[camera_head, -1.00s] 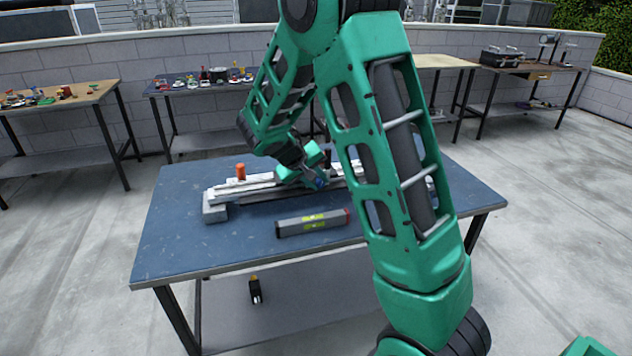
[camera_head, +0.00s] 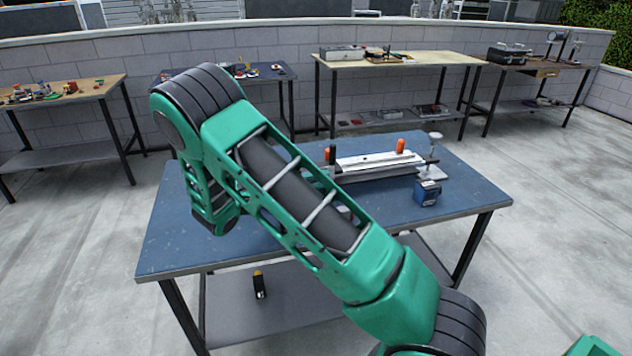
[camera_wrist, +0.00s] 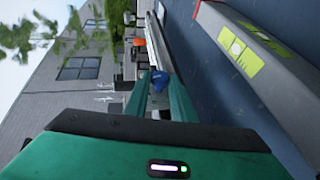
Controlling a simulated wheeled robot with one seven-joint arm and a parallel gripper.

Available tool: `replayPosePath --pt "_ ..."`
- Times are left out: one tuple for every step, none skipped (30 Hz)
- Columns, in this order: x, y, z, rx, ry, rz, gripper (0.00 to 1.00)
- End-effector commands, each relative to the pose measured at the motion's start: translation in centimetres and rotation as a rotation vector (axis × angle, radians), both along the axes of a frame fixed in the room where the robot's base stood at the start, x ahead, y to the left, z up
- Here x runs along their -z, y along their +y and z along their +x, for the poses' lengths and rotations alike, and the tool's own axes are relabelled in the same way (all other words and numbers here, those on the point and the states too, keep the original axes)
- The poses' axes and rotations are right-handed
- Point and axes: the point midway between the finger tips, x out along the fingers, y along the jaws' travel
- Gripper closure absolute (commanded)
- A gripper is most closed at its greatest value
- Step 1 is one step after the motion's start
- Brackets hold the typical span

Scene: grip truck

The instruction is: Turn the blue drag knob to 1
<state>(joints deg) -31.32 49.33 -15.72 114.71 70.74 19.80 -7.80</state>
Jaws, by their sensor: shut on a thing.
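The blue drag knob (camera_wrist: 160,79) shows in the wrist view at the tips of my gripper (camera_wrist: 159,88), whose two green fingers are closed on it. The numbers on the knob are too small to read. Beyond it, a long pale rail (camera_wrist: 157,43) runs away with an orange post (camera_wrist: 146,52) beside it. In the head view the silver rail device (camera_head: 375,165) lies on the blue table, with an orange post (camera_head: 400,146) on it. My arm hides my gripper, the blue knob and the device's left part there.
Other benches line the wall.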

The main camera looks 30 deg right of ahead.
Motion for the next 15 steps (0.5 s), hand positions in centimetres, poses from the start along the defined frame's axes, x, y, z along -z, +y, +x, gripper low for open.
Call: replayPosePath --pt "0.22 0.07 -0.02 -0.001 0.008 -0.012 0.99" --pt "0.25 0.06 -0.02 -0.001 0.01 -0.019 0.99" --pt "0.29 0.07 -0.02 0.0 0.012 -0.026 0.99" --pt "0.31 0.07 -0.02 0.0 0.014 -0.031 0.99" --pt "0.32 0.08 -0.02 0.0 0.014 -0.035 0.99" --pt "0.33 0.07 -0.02 0.0 0.016 -0.039 0.99" --pt "0.33 0.07 -0.02 0.0 0.017 -0.041 0.99" --pt "0.34 0.07 -0.02 0.0 0.017 -0.043 0.99" --pt "0.34 0.07 -0.02 0.0 0.018 -0.045 0.99" --pt "0.35 0.07 -0.02 0.0 0.018 -0.046 0.99" --pt "0.36 0.07 -0.03 0.0 0.018 -0.047 0.99" --pt "0.36 0.07 -0.03 0.0 0.019 -0.047 0.99" --pt "0.36 0.07 -0.03 0.0 0.019 -0.047 0.99" --pt "0.37 0.08 -0.03 0.0 0.019 -0.047 0.99" --pt "0.37 0.08 -0.03 0.0 0.019 -0.046 0.99"
